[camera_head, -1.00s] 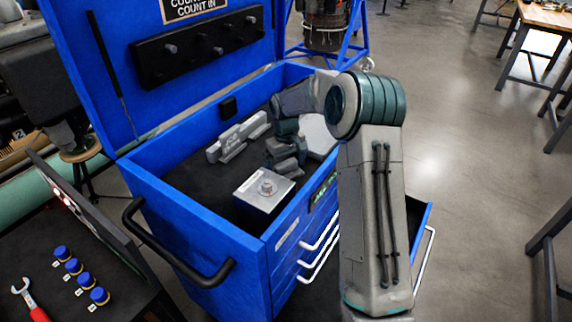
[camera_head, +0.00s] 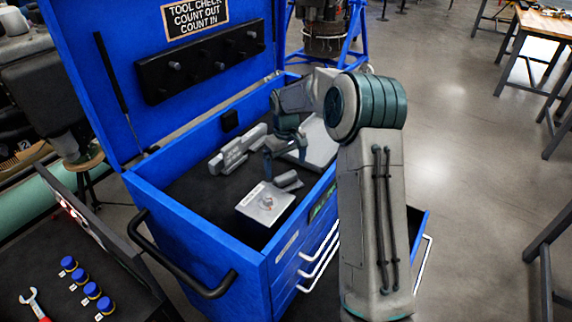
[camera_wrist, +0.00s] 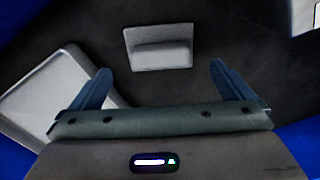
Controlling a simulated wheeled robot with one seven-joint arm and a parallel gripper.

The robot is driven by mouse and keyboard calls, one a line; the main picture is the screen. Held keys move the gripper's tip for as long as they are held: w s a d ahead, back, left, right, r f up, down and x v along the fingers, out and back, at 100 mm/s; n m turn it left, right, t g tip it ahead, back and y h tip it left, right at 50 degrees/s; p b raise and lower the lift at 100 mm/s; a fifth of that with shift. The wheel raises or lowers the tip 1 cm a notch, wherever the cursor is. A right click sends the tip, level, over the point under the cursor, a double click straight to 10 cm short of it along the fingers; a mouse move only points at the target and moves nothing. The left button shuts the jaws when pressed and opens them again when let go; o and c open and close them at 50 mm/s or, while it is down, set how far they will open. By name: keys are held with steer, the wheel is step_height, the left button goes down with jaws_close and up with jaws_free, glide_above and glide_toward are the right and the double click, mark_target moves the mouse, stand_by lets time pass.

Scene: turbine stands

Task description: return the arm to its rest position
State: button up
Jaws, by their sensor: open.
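My arm reaches over the open blue tool chest. My gripper (camera_head: 285,158) hangs above the chest's dark top tray, fingers pointing down. It also shows in the wrist view (camera_wrist: 160,72), where its two blue-grey fingers are spread wide with nothing between them. A small grey block (camera_head: 288,180) lies on the tray below the gripper. In the wrist view this block (camera_wrist: 158,50) appears beyond the fingertips, apart from them.
A metal box with a bolt on top (camera_head: 265,202) sits near the chest's front edge. A grey stepped fixture (camera_head: 236,152) and a pale tray (camera_head: 318,143) flank the gripper. The raised lid (camera_head: 120,60) stands behind. Blue-capped items (camera_head: 80,277) and a red-handled wrench (camera_head: 35,303) lie lower left.

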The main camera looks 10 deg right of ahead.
steer(key=shift+r, duration=0.5)
steer(key=shift+s+r, duration=0.2)
steer(key=shift+r, duration=0.2)
steer(key=s+r+m+t, duration=0.1)
steer(key=s+r, duration=0.6)
steer(key=s, duration=0.5)
steer(key=s+r+m+t, duration=0.2)
steer(key=s+r, duration=0.6)
steer(key=s, duration=0.5)
steer(key=s+f+m, duration=0.1)
steer(key=s+f, duration=0.1)
steer(key=s, duration=0.7)
steer(key=shift+s+t, duration=0.35)
steer(key=shift+t, duration=0.05)
